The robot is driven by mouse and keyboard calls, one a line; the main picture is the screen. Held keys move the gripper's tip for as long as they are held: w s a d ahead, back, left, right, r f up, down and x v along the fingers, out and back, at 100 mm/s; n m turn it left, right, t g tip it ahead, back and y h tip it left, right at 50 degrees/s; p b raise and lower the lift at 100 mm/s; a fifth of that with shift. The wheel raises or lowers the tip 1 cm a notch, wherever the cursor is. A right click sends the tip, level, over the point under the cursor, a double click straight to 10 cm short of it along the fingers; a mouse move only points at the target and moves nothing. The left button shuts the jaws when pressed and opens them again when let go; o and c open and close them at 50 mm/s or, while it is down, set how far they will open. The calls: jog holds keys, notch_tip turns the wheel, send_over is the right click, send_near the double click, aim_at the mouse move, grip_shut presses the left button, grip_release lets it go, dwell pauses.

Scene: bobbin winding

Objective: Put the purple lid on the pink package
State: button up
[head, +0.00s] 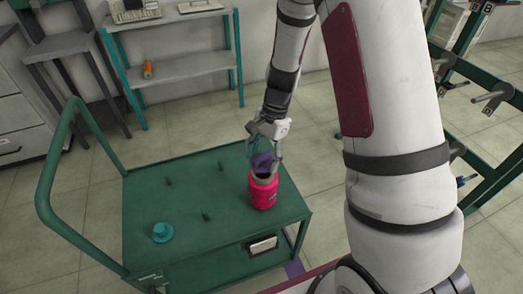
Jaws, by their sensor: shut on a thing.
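The pink package (263,193) stands upright near the right edge of the green cart top, with a greyish rim at its top. My gripper (265,158) is directly over it, pointing down, and is shut on the purple lid (261,163). The lid looks tilted and is at or just above the package's mouth. I cannot tell whether the lid touches the rim, since the fingers and the lid hide part of the opening.
The green cart (150,205) has a raised handle at its left. A teal lid-like piece (162,232) and several small dark pegs are on its top. A shelf (175,66) with an orange item (148,69) stands behind. A green rack (490,95) is at right.

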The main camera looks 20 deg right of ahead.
aim_at(263, 165)
jog(key=shift+r, duration=0.2)
jog(key=shift+f, duration=0.2)
jog(key=shift+f+b, duration=1.1)
jog(key=shift+f, duration=0.8)
jog(key=o, duration=0.9)
jog(key=shift+r, duration=0.1)
